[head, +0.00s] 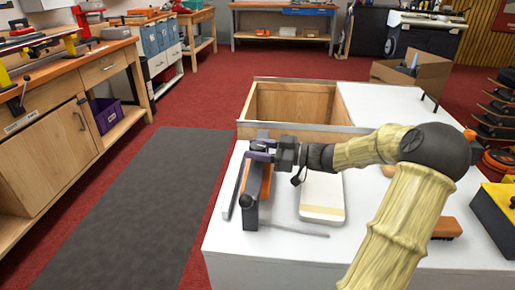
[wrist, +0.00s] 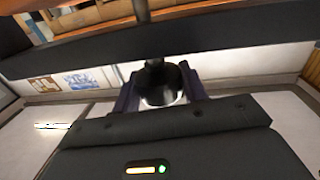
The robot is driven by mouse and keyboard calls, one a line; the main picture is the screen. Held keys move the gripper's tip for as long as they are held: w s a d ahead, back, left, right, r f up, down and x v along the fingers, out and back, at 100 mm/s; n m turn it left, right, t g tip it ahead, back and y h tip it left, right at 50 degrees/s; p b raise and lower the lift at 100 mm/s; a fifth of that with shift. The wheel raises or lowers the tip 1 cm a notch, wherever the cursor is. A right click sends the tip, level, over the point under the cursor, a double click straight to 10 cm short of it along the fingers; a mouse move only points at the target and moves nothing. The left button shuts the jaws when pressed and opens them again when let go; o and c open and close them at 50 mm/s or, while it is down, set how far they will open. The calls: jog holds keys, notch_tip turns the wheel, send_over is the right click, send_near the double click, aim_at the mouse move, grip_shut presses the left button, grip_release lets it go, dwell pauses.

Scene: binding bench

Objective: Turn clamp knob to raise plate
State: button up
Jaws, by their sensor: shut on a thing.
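The clamp (head: 251,210) stands near the left edge of the white bench top, a narrow grey and orange device. My gripper (head: 259,150) is at its far end, with purple fingers. In the wrist view the fingers (wrist: 160,95) sit on both sides of a dark round knob (wrist: 160,90) and are shut on it. A thin dark post rises from the knob toward a wide dark bar (wrist: 230,38). In the head view the knob is hidden by the gripper. I cannot tell the plate apart clearly or judge its height.
A pale board (head: 322,197) lies right of the clamp, under my arm. An open wooden box (head: 290,102) is set in the bench behind. A grey mat (head: 130,215) covers the floor at left.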

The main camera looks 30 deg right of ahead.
aim_at(258, 145)
jog(key=n+g+y+p, duration=0.2)
jog(key=n+g, duration=0.1)
jog(key=g, duration=0.1)
jog(key=n+g+y+p, duration=0.1)
jog(key=n+g+y, duration=0.1)
jog(key=n+g, duration=0.1)
jog(key=shift+g+p, duration=0.35)
jog(key=shift+g, duration=0.35)
jog(key=n+g+p, duration=0.2)
jog(key=n+g, duration=0.1)
jog(key=g, duration=0.2)
jog(key=shift+f, duration=0.1)
jog(key=shift+f+n+g+h+p, duration=0.1)
jog(key=shift+n+g+h+p, duration=0.35)
jog(key=shift+n+g, duration=1.2)
jog(key=shift+m+g, duration=0.25)
jog(key=shift+g, duration=0.1)
jog(key=o, duration=0.9)
jog(key=shift+o, duration=0.2)
notch_tip(258, 145, up, 10)
jog(key=p, duration=0.3)
